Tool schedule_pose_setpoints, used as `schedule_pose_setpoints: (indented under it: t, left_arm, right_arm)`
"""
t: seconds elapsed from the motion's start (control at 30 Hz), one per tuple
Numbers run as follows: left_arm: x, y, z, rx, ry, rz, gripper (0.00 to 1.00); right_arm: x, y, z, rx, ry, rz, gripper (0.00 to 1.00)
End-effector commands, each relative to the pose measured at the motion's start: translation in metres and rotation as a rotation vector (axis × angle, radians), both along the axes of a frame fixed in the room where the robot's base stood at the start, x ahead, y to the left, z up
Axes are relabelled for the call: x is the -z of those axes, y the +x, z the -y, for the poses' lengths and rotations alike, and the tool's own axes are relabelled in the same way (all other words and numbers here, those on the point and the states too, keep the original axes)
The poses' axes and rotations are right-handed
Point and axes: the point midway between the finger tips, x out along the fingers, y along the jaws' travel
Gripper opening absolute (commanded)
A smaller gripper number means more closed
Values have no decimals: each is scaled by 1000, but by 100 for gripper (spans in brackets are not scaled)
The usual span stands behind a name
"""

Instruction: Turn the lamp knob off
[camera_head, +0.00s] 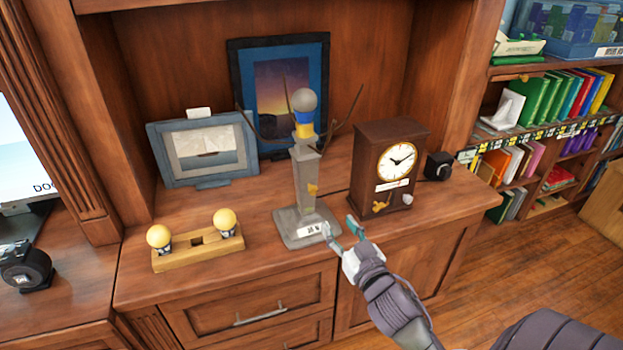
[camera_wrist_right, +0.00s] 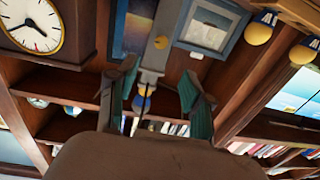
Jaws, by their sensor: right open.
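The lamp is a grey post (camera_head: 305,185) on a square grey base with a white label; a grey ball with a yellow and blue collar tops it, and dark bare branches show around the top. A small yellow piece (camera_head: 313,189) on the post looks like the knob. In the right wrist view the post (camera_wrist_right: 151,60) and yellow piece (camera_wrist_right: 161,42) show beyond the fingers. My right gripper (camera_head: 340,227) is open and empty, at the cabinet's front edge, just right of the lamp base. It also shows in the right wrist view (camera_wrist_right: 148,80). My left gripper is out of view.
A brown clock (camera_head: 386,168) stands close right of the lamp, with a small black object (camera_head: 438,166) beyond it. A wooden holder (camera_head: 196,250) with two yellow bulbs sits left. Two framed pictures (camera_head: 203,150) stand behind.

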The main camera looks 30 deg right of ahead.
Motion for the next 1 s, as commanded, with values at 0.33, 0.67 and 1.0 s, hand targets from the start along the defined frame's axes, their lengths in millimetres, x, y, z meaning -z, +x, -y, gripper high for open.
schedule_pose_setpoints:
  t: [0.33,0.67,1.0]
  left_arm:
    - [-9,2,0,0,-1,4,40]
    - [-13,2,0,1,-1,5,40]
    - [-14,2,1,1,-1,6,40]
  right_arm:
    - [-2,67,11,-2,-2,5,50]
    - [-1,120,21,-2,-1,5,50]
    - [0,130,22,-3,-1,3,50]
